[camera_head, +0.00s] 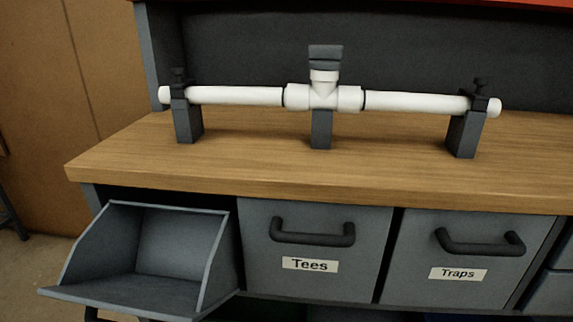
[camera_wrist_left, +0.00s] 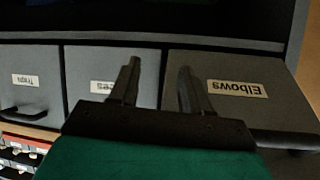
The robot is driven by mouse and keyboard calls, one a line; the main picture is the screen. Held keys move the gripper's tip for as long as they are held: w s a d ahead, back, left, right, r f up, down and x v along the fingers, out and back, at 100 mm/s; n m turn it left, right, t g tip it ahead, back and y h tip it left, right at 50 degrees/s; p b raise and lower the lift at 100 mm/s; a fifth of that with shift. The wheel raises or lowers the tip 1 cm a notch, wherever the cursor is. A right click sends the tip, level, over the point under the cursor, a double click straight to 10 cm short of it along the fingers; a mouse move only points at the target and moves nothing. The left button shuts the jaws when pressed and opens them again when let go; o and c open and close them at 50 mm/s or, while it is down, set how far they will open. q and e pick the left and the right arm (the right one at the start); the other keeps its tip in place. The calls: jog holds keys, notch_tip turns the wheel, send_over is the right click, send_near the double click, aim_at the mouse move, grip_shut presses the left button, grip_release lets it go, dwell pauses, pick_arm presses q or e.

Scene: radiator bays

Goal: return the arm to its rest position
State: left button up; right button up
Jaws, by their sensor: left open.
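My left gripper (camera_wrist_left: 159,66) shows in the left wrist view with its two dark fingers apart and nothing between them. Its fingers point at the bin fronts, which look upside down there. One finger overlaps the Tees bin (camera_wrist_left: 82,68) and partly hides its label. The other lies in front of the Elbows bin (camera_wrist_left: 230,115). Neither gripper shows in the head view, and my right gripper is in neither view.
In the head view, an open bin (camera_head: 175,240) juts out at the left, with no parts visible inside. The Tees bin (camera_head: 315,245) and Traps bin (camera_head: 460,258) are closed. A white pipe with a tee fitting (camera_head: 323,95) rests on stands on the wooden bench (camera_head: 245,160).

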pick_arm(q)
jog(key=s+a+r+n+g+p, duration=0.1)
jog(key=s+r+p, duration=0.2)
jog(key=r+p, duration=1)
jog(key=p, duration=0.6)
jog(key=shift+s+a+y, duration=0.15)
jog(key=shift+s+y, duration=0.05)
jog(key=shift+y, duration=0.2)
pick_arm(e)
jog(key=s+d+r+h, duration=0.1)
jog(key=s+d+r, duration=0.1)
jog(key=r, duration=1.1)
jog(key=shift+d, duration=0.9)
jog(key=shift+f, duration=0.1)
